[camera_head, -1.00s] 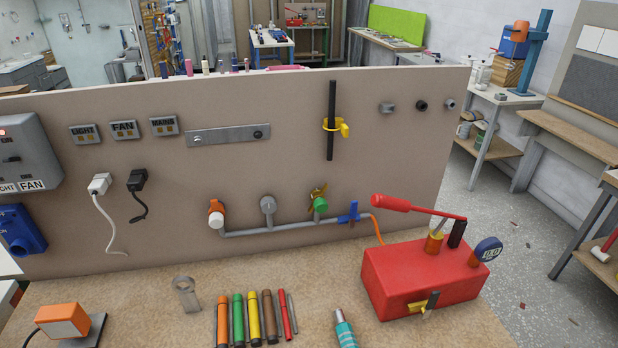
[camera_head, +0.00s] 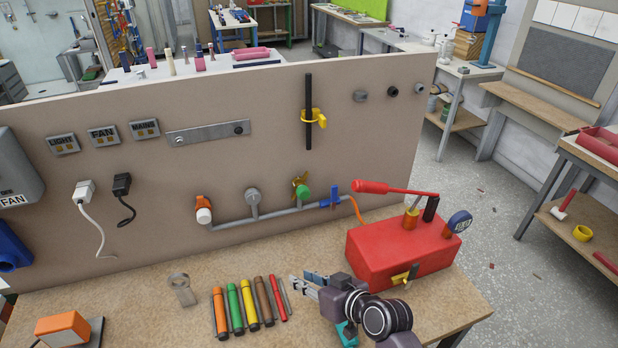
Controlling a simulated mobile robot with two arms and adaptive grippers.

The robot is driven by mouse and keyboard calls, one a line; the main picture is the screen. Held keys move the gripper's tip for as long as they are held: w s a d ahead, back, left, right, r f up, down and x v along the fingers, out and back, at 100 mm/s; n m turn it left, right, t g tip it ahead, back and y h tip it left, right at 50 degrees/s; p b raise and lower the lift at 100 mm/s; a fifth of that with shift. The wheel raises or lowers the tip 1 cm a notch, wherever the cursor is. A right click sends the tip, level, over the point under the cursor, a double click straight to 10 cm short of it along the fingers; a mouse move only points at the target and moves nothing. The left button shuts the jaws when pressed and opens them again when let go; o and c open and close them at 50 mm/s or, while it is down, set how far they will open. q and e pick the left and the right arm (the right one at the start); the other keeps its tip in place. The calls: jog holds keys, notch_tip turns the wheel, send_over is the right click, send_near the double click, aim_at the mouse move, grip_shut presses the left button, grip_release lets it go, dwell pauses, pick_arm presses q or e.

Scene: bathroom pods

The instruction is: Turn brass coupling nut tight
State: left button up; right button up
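Brass-coloured parts show on the wing piece (camera_head: 299,181) by the green valve cap (camera_head: 303,192), and on the fitting (camera_head: 405,276) at the front of the red pump (camera_head: 385,245). I cannot tell which is the coupling nut. The pipe (camera_head: 275,215) runs along the panel to a blue valve (camera_head: 333,194), where an orange hose (camera_head: 356,209) leads to the pump. My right gripper (camera_head: 300,277) is over the bench front, left of the pump, its fingers pointing left. They look apart, with nothing seen between them. My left gripper is out of view.
A grey ring wrench (camera_head: 182,290) and several coloured sticks (camera_head: 234,308) lie on the bench (camera_head: 130,305). A teal tool (camera_head: 347,333) is partly hidden under my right gripper. An orange block (camera_head: 62,328) stands front left. The upright panel (camera_head: 230,165) closes off the back.

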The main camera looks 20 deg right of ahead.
jog(key=w+d+r+m+t, duration=0.35)
jog(key=w+r, duration=0.35)
jog(key=w, duration=0.3)
jog(key=m+t+h, duration=0.4)
send_near(307, 176)
jog(key=w, duration=0.1)
jog(key=shift+w+a+r+b, duration=0.15)
jog(key=shift+w+b, duration=0.35)
jog(key=shift+w, duration=1.5)
jog(key=shift+w+a+f+b, duration=0.1)
jog(key=shift+w+b, duration=0.4)
jog(key=shift+w, duration=1.5)
grip_shut()
